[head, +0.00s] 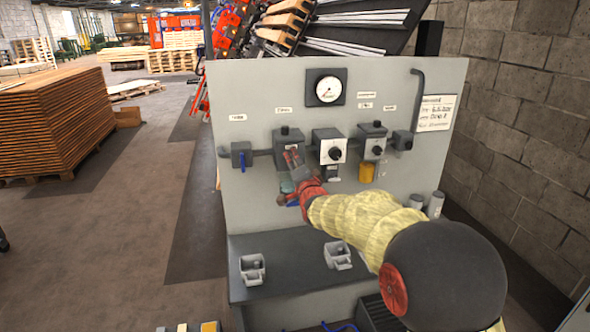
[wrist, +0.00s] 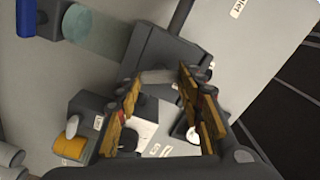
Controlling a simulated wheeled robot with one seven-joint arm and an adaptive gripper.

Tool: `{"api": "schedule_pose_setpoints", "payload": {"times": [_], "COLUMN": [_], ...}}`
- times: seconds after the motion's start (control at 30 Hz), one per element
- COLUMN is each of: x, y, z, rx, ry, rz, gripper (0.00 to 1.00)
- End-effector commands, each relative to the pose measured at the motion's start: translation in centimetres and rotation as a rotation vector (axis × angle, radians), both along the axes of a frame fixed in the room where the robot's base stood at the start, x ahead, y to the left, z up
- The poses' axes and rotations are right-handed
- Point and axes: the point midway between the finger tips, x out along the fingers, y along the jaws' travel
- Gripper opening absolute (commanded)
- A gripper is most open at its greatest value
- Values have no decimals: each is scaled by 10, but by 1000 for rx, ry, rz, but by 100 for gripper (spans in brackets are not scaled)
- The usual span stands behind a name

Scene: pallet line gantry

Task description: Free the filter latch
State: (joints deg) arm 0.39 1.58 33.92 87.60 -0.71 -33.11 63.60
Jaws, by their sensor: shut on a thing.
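The filter (head: 285,137) is a dark grey unit on the upright panel, left of the middle. In the wrist view my fingers (wrist: 160,84) stand either side of a light grey piece (wrist: 157,76) at the filter head, which looks like the latch. They are shut on it; the exact contact is hard to see.
A blue-handled valve (head: 241,155) is left. A gauge (head: 326,88) is above. Two grey holders (head: 252,268) (head: 337,255) stand on the shelf below.

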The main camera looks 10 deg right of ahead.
Motion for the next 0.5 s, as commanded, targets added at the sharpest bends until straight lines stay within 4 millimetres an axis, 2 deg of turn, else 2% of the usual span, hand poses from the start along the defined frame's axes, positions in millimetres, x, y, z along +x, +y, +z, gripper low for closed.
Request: {"api": "schedule_pose_setpoints", "payload": {"times": [0.2, 0.5], "x": [0, 0], "y": [-1, -1], "z": [-4, -4], "rx": [191, 385], "ry": [1, 1], "rz": [0, 0], "gripper": [12, 12]}}
